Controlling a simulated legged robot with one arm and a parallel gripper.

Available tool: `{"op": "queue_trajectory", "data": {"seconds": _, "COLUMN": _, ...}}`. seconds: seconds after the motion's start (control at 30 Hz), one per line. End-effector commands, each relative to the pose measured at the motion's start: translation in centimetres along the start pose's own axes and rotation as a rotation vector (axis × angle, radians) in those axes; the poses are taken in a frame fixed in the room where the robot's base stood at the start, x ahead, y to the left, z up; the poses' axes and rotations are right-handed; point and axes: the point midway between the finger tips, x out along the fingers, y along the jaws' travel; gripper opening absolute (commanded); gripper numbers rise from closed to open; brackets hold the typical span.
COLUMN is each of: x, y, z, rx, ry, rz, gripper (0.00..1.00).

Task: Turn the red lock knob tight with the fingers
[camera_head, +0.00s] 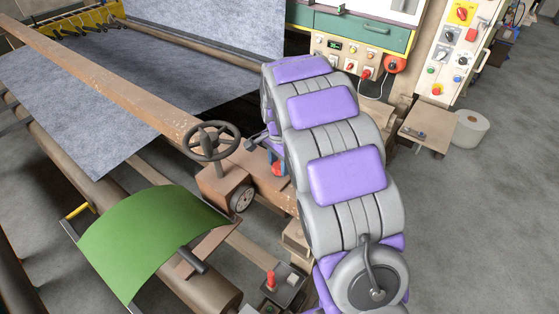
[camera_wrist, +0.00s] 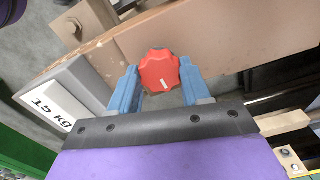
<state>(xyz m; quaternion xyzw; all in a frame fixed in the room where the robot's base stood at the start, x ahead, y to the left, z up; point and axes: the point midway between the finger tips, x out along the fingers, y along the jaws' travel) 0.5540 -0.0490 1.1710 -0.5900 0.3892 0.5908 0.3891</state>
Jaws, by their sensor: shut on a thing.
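The red lock knob (camera_wrist: 160,72) is scalloped, with a white line on its face pointing down and slightly right in the wrist view. It sits in front of a worn brown beam (camera_wrist: 215,30). My gripper (camera_wrist: 158,80) has its two blue fingers on either side of the knob, shut on it. In the head view, a little of the red knob (camera_head: 278,168) shows beside the brown beam, below my gripper (camera_head: 274,152). My arm covers much of that area. The knob's shaft is hidden.
A grey block with a white "kg" label (camera_wrist: 55,108) is close left of the fingers in the wrist view. In the head view, a dark handwheel (camera_head: 211,141) and green felt (camera_head: 150,240) are left of my arm.

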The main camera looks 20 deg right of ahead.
Motion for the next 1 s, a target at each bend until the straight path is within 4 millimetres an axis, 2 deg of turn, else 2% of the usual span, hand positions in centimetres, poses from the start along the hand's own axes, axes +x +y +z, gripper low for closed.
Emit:
{"op": "queue_trajectory", "data": {"seconds": 0.3, "x": -0.11, "y": -0.13, "z": -0.04, "rx": 0.074, "ry": 0.001, "rz": -0.004, "gripper": 0.17}}
{"op": "queue_trajectory", "data": {"seconds": 0.7, "x": -0.12, "y": -0.16, "z": -0.02, "rx": 0.078, "ry": 0.001, "rz": -0.005, "gripper": 0.17}}
{"op": "queue_trajectory", "data": {"seconds": 0.73, "x": -0.12, "y": -0.16, "z": -0.02, "rx": 0.078, "ry": 0.001, "rz": -0.005, "gripper": 0.48}}
{"op": "queue_trajectory", "data": {"seconds": 1.0, "x": -0.10, "y": -0.02, "z": 0.02, "rx": 0.077, "ry": 0.000, "rz": -0.003, "gripper": 0.73}}
